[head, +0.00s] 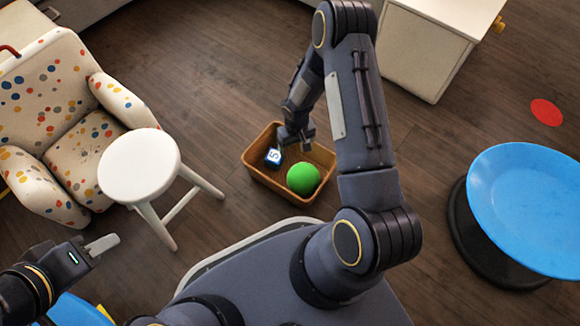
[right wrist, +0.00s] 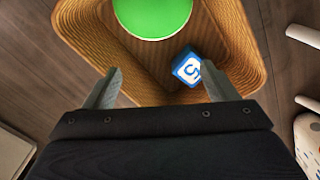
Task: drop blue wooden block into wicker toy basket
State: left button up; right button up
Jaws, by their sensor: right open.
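The blue block (head: 273,157), with white faces and a character on it, is inside the wicker basket (head: 262,183), near its left end. The block also shows in the right wrist view (right wrist: 187,67), tilted, near the right-hand fingertip; whether it touches the basket floor is unclear.
A green ball (head: 303,178) lies in the basket beside the block. A white stool (head: 140,165) and spotted armchair (head: 60,120) stand left. Wooden floor around the basket is clear.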

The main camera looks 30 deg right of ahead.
notch_tip(320, 180, up, 7)
jog(key=p, duration=0.2)
jog(key=shift+f+p, duration=0.2)
jog(key=shift+p, duration=0.1)
